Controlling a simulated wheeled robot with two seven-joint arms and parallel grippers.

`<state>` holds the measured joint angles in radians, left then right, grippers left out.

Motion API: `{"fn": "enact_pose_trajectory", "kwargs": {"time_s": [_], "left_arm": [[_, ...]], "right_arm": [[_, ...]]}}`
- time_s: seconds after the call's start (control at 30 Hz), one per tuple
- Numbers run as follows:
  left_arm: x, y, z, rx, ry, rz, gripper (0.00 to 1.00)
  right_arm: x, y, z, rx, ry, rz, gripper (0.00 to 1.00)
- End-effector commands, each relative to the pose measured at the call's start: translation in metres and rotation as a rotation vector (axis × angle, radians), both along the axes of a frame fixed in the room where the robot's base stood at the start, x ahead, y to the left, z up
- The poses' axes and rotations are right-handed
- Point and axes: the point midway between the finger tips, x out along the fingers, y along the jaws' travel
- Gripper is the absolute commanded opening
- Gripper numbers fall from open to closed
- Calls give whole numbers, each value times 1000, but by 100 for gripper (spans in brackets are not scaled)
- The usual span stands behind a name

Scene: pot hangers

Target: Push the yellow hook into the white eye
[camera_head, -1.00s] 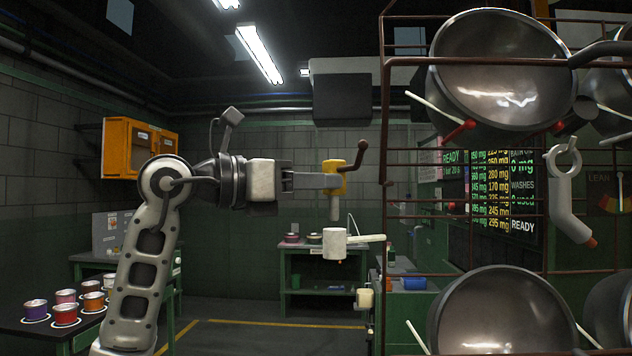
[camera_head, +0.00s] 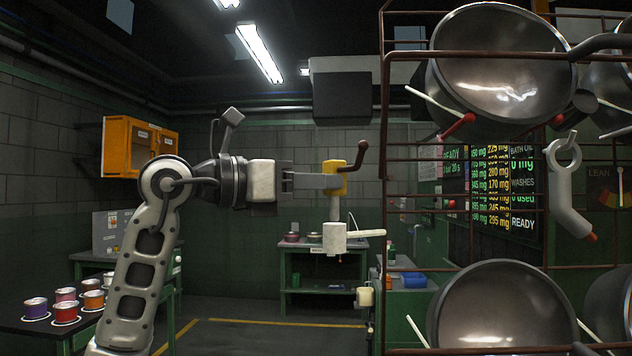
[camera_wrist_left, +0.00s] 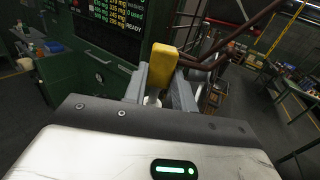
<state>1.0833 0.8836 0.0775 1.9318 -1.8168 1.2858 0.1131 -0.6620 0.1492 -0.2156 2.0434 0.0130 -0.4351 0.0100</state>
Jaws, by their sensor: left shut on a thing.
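The yellow hook (camera_head: 334,184) is a yellow block with a brown bent arm (camera_head: 358,160) on its right and a pale pin (camera_head: 334,207) pointing straight down. My left gripper (camera_head: 335,180) is shut on the yellow block. In the left wrist view the yellow hook (camera_wrist_left: 162,66) stands between the fingers. The white eye (camera_head: 334,239) is a short white cylinder directly below, on a pale bar reaching right. The pin's lower end meets its top; I cannot tell whether it has entered. My right gripper does not show.
A brown wire rack (camera_head: 383,110) with metal pots (camera_head: 500,70) stands close on the right. A white ring-topped piece (camera_head: 565,185) hangs there. A pale block (camera_head: 364,297) sits lower at the rack's left side. A table with colored tins (camera_head: 65,310) is at left.

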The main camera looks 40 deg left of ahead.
Motion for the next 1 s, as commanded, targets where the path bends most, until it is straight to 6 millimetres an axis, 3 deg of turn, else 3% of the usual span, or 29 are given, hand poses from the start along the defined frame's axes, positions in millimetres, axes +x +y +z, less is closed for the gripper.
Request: {"fn": "enact_pose_trajectory", "kwargs": {"time_s": [1.0], "left_arm": [[0,0,-29,0,0,0,2]], "right_arm": [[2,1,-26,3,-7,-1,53]]}}
